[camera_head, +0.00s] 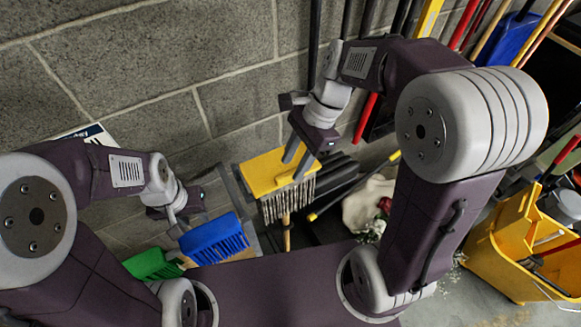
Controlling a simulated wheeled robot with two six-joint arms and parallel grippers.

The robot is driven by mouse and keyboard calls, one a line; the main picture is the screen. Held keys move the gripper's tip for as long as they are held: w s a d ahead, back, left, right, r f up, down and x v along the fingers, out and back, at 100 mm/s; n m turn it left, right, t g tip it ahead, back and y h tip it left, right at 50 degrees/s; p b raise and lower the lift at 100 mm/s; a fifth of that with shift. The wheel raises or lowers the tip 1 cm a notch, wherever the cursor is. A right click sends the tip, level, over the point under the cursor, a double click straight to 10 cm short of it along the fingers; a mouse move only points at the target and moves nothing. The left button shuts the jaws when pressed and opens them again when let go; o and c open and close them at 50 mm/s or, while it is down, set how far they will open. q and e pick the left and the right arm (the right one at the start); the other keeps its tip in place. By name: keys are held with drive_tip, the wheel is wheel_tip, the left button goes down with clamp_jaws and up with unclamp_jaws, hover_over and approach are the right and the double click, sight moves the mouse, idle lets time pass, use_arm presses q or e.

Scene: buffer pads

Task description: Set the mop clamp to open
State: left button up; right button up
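The mop clamp appears to be the yellow block (262,176) with grey strands hanging from its lower edge, near the wall in the middle of the view. My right gripper (297,163) reaches down over its right part, with two fingers apart and a gap between them. I cannot tell whether the fingers touch the yellow block. My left gripper (178,224) is further left, beside a blue brush. Its fingers are small and partly overlapped, so its opening is unclear. Whether the clamp is open or closed does not show clearly.
The blue brush (214,240) and a green brush (152,264) lie left of the yellow block. A yellow mop bucket (510,262) stands at the right. Several long handles lean on the grey block wall (130,65). A white mop head (362,206) is right of the clamp.

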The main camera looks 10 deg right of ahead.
sight(280, 164)
drive_tip(key=shift+w+a+f, duration=0.1)
drive_tip(key=shift+a+f, duration=0.15)
drive_tip(key=shift+f, duration=0.35)
drive_tip(key=shift+w+a+f, duration=0.1)
drive_tip(key=shift+a+f, duration=0.1)
drive_tip(key=shift+f, duration=0.35)
drive_tip(key=shift+s+f, duration=0.15)
drive_tip(key=shift+f, duration=0.05)
drive_tip(key=shift+s, duration=0.25)
drive_tip(key=shift+w, duration=0.15)
clamp_jaws()
